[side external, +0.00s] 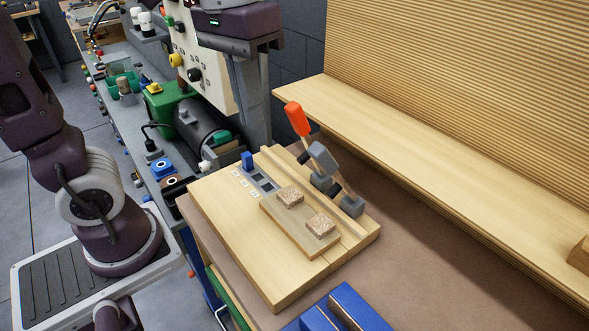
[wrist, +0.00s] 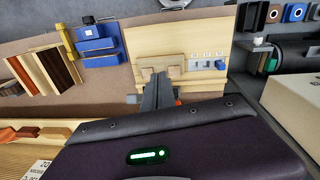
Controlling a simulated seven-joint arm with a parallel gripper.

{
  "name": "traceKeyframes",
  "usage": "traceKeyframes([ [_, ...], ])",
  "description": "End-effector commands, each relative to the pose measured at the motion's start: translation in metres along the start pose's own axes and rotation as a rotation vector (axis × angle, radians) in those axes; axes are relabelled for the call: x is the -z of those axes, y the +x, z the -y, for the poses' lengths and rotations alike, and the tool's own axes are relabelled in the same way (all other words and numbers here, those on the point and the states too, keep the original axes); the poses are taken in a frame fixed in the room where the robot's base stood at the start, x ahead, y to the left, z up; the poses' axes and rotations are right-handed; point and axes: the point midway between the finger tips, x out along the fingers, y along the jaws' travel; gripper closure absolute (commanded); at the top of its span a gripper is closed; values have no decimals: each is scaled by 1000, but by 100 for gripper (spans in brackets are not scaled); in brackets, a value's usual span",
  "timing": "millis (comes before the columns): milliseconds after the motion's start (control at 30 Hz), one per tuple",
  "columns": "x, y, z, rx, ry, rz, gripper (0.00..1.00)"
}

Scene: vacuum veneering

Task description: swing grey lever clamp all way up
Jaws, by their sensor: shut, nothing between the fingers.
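The grey lever clamp (side external: 323,158) stands on the back strip of a wooden board (side external: 230,205). Its grey-tipped handle is raised and leans to the upper left. The orange-handled clamp (side external: 297,119) beside it is also raised and leaning. In the wrist view, a bit of orange (wrist: 178,102) shows just right of my fingers and a small grey part (wrist: 131,98) to their left. My gripper (wrist: 158,78) is shut and empty, its fingers pointing toward the board. In the side view, its purple body is up and left of the clamps, apart from both handles.
Two cork-like pads (side external: 290,196) lie on a wooden piece on the board. A small blue block (side external: 247,160) sits at its far left. Blue parts (side external: 340,310) lie in front. A black and green pump (side external: 205,130) stands behind left. A ribbed wooden panel (side external: 460,90) rises at right.

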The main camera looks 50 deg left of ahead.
Motion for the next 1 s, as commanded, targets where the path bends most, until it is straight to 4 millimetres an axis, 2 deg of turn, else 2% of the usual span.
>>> traceKeyframes([
  [33, -11, 0, 8, 1, 11, -58, 100],
  [200, -36, 9, 26, 14, 57, -220, 100],
  [533, -71, 36, 51, 61, 133, -466, 100],
  [600, -32, 18, 50, 142, 233, -555, 100],
  [833, 65, -21, 40, 397, 614, -778, 100],
  [933, 106, -32, 25, 503, 826, -861, 100],
  [1000, 135, -38, 8, 573, 1003, -926, 100],
])
